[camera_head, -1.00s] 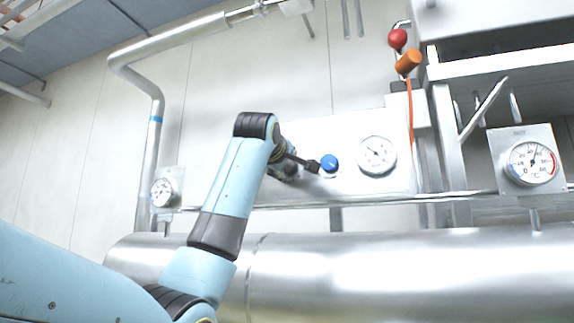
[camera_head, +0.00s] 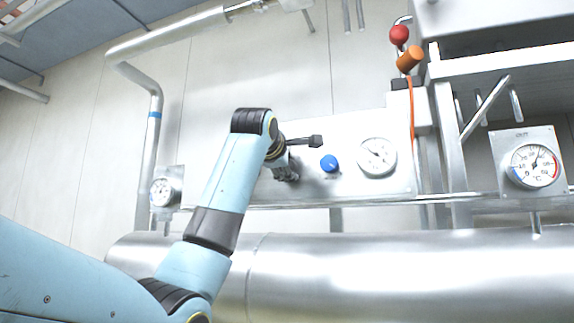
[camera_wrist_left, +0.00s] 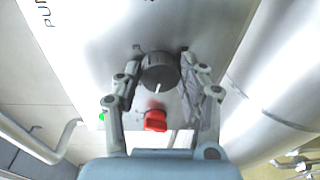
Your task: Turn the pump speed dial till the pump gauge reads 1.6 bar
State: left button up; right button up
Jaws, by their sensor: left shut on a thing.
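The black dial (camera_wrist_left: 160,72) with a white pointer mark sits on the metal panel in the left wrist view. Its mark points down in that picture, slightly to the left. My left gripper (camera_wrist_left: 161,60) is shut on the dial, one finger on each side. In the head view my left gripper (camera_head: 288,174) is at the panel, and my wrist hides the dial. A round white gauge (camera_head: 377,157) is on the same panel, to the right. Its thin needle shows, but the scale is too small to read. My right gripper is in neither view.
A blue knob (camera_head: 329,163) stands between my gripper and the gauge. A red knob (camera_wrist_left: 155,121) is close below the dial in the wrist view, near a green light (camera_wrist_left: 101,117). A °C gauge (camera_head: 534,166) is at far right. A large pipe (camera_head: 400,270) runs below.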

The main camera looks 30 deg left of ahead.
pick_arm(q)
jog(key=shift+f, duration=0.1)
jog(key=o, duration=1.2)
jog(key=v, duration=1.2)
jog(key=shift+f, duration=0.15)
